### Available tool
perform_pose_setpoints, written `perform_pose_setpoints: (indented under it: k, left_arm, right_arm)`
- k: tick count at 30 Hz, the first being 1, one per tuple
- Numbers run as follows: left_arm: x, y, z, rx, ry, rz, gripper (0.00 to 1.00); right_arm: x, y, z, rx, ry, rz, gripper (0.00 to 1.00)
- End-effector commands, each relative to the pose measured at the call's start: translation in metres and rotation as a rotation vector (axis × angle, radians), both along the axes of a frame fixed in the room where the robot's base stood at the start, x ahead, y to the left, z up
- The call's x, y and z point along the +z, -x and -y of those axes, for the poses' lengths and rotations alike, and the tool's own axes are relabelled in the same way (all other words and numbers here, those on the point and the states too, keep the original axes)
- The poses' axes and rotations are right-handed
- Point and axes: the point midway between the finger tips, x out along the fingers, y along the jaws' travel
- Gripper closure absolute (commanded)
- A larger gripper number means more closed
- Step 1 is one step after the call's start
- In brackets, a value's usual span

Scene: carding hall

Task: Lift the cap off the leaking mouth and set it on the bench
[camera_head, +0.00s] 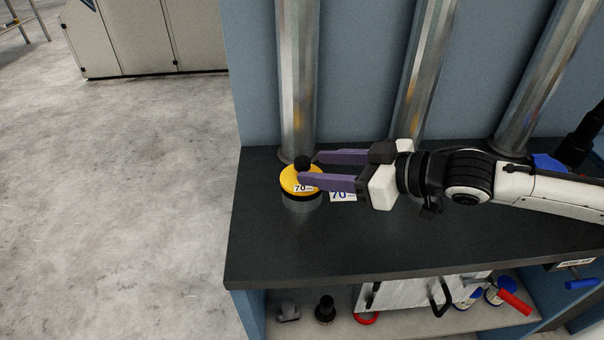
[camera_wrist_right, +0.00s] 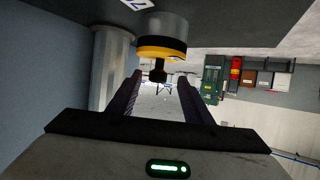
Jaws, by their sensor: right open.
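A yellow cap (camera_head: 289,182) with a black knob (camera_head: 302,163) and a "70" label sits on a short grey metal mouth (camera_head: 302,203) at the bench's left part. In the right wrist view the cap (camera_wrist_right: 150,49) and its knob (camera_wrist_right: 158,73) appear upside down below the mouth (camera_wrist_right: 167,26). My right gripper (camera_head: 308,168) is open, its purple fingers pointing left at the cap. The knob shows in the gap at the fingertips (camera_wrist_right: 159,80); I cannot tell if either finger touches it. No leak is visible. My left gripper is not in view.
Three metal pipes (camera_head: 298,75) rise at the back of the dark bench (camera_head: 400,247). A white "70" label (camera_head: 343,197) lies beside the mouth, partly behind a finger. The bench front is clear. A lower shelf (camera_head: 400,325) holds a metal case (camera_head: 410,296) and small items.

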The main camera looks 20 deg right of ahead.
Motion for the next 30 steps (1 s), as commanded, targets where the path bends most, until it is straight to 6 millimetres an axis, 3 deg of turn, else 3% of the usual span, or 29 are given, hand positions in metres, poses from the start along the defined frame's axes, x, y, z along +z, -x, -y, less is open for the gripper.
perform_pose_setpoints:
  k: [10,19,20,27,30]
  left_arm:
    - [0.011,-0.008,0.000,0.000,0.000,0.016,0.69]
    - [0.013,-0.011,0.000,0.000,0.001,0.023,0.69]
    - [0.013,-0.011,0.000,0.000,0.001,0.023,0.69]
    - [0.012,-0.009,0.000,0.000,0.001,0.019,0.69]
    - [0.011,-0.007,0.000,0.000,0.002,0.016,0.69]
  right_arm:
    - [-0.015,-0.035,-0.024,0.001,-0.001,0.001,0.54]
    - [-0.018,-0.039,-0.027,0.000,0.001,0.001,0.54]
    - [-0.018,-0.039,-0.027,0.000,0.001,0.001,0.56]
    - [-0.018,-0.039,-0.027,0.000,0.000,0.000,0.97]
    - [-0.017,-0.039,-0.027,0.000,0.000,0.002,1.00]
